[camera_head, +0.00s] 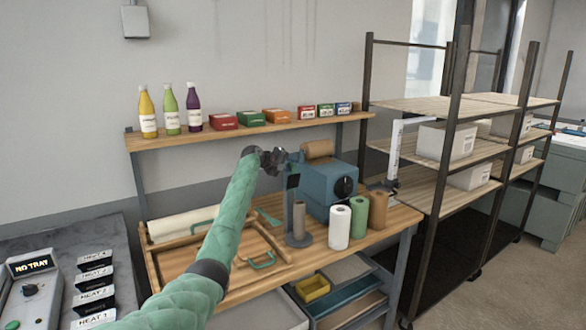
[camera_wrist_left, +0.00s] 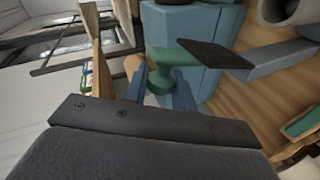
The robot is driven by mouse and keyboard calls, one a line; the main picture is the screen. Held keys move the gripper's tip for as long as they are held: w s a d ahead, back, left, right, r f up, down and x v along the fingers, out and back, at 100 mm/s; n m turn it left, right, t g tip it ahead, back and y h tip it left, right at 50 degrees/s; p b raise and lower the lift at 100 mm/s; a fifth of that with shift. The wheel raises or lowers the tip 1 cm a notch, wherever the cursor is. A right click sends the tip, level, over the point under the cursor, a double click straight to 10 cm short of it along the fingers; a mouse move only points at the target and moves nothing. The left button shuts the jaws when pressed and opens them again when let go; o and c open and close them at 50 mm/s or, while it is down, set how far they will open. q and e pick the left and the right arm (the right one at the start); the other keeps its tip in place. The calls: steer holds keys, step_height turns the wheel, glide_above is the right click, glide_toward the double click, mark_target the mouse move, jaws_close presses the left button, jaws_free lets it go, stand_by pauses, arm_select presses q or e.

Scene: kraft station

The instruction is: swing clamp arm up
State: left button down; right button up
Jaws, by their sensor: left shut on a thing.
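A blue machine (camera_head: 322,188) with a black dial stands on the wooden bench. The clamp arm's green handle (camera_wrist_left: 172,56) shows in the left wrist view, next to the machine's blue body (camera_wrist_left: 205,25). My left gripper (camera_head: 282,160) is raised beside the machine's upper left side. In the left wrist view its blue fingers (camera_wrist_left: 160,88) are shut on the green handle. A dark flat plate (camera_wrist_left: 214,52) is beside the handle. How the handle joins the clamp is hidden, and the gripper covers it in the head view. My right gripper is not in view.
A wooden tray (camera_head: 205,258) lies at left. The wall shelf (camera_head: 255,130) behind holds bottles and small boxes.

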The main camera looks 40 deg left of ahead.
arm_select(q)
steer(key=shift+w+a+n, duration=0.25)
steer(key=shift+a+n, duration=0.05)
steer(key=shift+a, duration=0.2)
steer(key=shift+w+a+h, duration=0.1)
steer(key=shift+a+h, duration=0.2)
steer(key=shift+a, duration=0.05)
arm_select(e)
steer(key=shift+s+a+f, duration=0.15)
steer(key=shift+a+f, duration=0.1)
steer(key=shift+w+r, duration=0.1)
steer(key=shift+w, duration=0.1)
arm_select(q)
steer(key=c, duration=1.2)
jaws_free()
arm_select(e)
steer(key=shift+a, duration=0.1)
arm_select(q)
steer(key=b+v, duration=0.3)
steer(key=v, duration=0.4)
steer(key=shift+s+a, duration=0.2)
steer(key=shift+s, duration=0.05)
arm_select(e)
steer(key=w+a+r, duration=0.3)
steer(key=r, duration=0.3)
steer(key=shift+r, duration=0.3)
